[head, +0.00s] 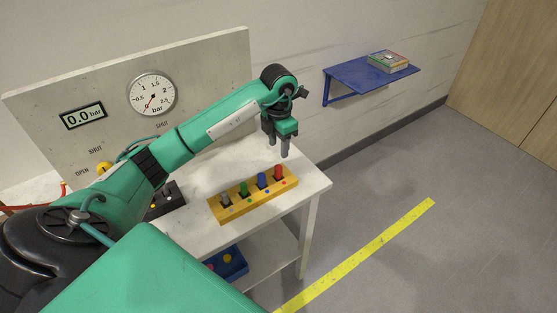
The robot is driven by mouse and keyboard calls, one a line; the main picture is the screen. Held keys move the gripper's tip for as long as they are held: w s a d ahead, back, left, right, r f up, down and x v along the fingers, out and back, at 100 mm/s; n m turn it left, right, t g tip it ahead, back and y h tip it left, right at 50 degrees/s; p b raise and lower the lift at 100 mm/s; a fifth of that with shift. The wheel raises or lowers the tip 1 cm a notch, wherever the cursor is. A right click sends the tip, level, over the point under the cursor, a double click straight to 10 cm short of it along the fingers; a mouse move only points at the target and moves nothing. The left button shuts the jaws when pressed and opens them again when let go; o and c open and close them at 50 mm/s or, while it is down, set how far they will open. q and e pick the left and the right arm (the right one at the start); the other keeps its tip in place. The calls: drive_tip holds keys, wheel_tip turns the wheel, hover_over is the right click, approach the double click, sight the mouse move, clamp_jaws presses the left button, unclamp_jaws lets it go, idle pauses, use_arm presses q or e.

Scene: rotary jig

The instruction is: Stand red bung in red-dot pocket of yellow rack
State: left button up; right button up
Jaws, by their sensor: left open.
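The yellow rack (240,208) lies on the white table and has a row of pockets with coloured dots along its front. The red bung (278,172) stands upright in the right-end pocket, beside the red dot (284,183). My left gripper (279,148) points down, open and empty, a little above and behind the red bung. It appears apart from the bung. My right gripper is not in view.
Blue (262,180), green (244,188) and dark grey (226,200) bungs stand in the other pockets. A gauge panel (200,80) rises behind. A blue bin (232,262) sits on the lower shelf. A blue wall shelf (350,75) is at right.

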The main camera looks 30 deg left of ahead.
use_arm(q)
drive_tip(key=shift+r, duration=1.1)
drive_tip(key=shift+d, duration=0.1)
